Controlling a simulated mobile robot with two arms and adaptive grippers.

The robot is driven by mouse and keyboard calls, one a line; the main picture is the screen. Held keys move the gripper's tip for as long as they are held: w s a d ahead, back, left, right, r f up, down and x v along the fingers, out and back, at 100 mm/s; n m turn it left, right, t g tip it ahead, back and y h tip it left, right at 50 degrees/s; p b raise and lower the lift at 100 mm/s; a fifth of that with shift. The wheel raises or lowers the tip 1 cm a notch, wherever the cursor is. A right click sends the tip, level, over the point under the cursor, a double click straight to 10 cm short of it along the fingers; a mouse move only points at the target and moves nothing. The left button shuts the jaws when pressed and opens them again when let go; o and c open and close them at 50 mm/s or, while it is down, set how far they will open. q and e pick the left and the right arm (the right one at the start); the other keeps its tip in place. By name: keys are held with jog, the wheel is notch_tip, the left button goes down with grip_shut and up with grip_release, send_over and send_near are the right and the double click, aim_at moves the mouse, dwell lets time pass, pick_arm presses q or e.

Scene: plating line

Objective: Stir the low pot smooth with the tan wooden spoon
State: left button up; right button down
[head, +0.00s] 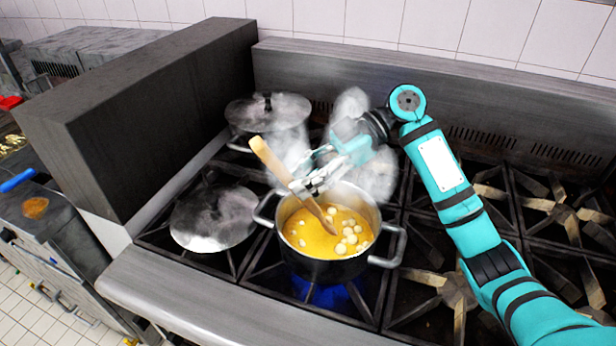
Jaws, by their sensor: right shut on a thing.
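The low pot (378,212) stands open on a front burner with a blue flame under it. It holds an orange-yellow liquid with several pale round lumps, mostly towards the right side. The tan wooden spoon (268,155) leans with its handle up to the left and its lower end in the liquid. My right gripper (312,184) is shut on the spoon's shaft just above the pot's back left rim. The tip of the spoon is hidden in the liquid. My left gripper is not in view.
A lidded pot (268,112) stands on the back burner, partly veiled by steam. A round metal lid (213,216) lies left of the low pot. A dark raised partition (130,110) stands further left. Burner grates on the right are empty.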

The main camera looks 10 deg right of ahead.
aim_at(264, 143)
jog(key=shift+s+a+r+p, duration=0.1)
jog(key=shift+a+r+p, duration=0.55)
jog(key=shift+r, duration=0.4)
jog(key=shift+s+a+r+p, duration=0.1)
jog(key=shift+a+r+p, duration=0.4)
jog(key=shift+r+p, duration=0.45)
jog(key=shift+s+a+r+p, duration=0.1)
jog(key=shift+a+r+p, duration=0.45)
jog(key=shift+r, duration=0.6)
jog(key=shift+r+p, duration=1.4)
jog(key=shift+r, duration=0.65)
jog(key=shift+f, duration=0.1)
